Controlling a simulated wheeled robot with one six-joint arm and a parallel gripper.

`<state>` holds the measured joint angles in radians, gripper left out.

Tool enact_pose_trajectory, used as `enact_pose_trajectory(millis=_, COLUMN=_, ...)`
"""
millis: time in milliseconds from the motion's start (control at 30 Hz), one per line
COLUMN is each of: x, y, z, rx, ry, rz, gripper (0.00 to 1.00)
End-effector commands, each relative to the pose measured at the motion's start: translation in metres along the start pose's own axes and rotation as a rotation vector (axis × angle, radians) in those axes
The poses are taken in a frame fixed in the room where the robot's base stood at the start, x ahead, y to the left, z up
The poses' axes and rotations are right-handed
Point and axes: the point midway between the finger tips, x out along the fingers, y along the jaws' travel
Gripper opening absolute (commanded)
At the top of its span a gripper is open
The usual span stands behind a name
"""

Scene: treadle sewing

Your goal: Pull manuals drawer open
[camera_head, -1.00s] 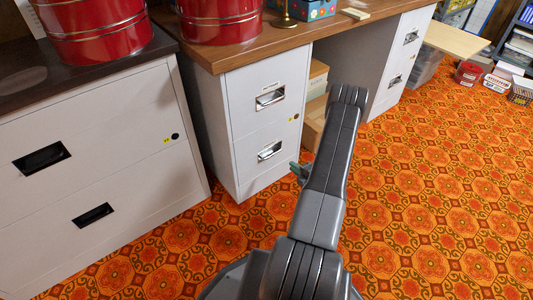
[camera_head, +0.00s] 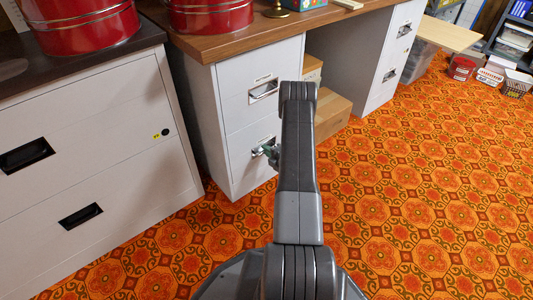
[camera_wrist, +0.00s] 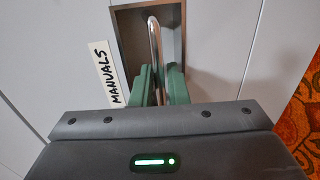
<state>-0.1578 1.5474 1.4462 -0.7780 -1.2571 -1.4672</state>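The manuals drawer (camera_head: 245,157) is the lower drawer of the white pedestal under the wooden desktop, and its front looks flush with the pedestal. In the wrist view a white label (camera_wrist: 107,74) reads "MANUALS" beside a dark recess (camera_wrist: 133,37) with a metal bar handle (camera_wrist: 155,45). My gripper (camera_head: 268,149) is at this handle, its green fingers (camera_wrist: 163,84) reaching into the recess on either side of the bar. The gap between bar and fingers is narrow, and I cannot tell whether they press on it. My arm partly hides the pedestal's right side.
A wide white cabinet (camera_head: 95,150) with dark recessed handles stands at the left. Cardboard boxes (camera_head: 331,113) are under the desk, right of the pedestal. Patterned orange carpet (camera_head: 430,190) lies free at the right. Red tins (camera_head: 208,15) stand on top.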

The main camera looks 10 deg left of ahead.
Motion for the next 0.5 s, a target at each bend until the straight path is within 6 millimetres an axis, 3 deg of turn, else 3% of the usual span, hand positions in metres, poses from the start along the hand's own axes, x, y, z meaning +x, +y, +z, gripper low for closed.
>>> enact_pose_trajectory(millis=333, x=0.0053, y=0.0003, z=-0.0003, rx=0.000, ry=0.000, rz=-0.001, gripper=0.14)
enact_pose_trajectory(millis=433, x=0.0052, y=0.0003, z=-0.0002, rx=0.000, ry=0.000, rz=-0.001, gripper=0.00)
enact_pose_trajectory(millis=500, x=0.0052, y=0.0003, z=-0.0002, rx=0.000, ry=0.000, rz=-0.001, gripper=0.00)
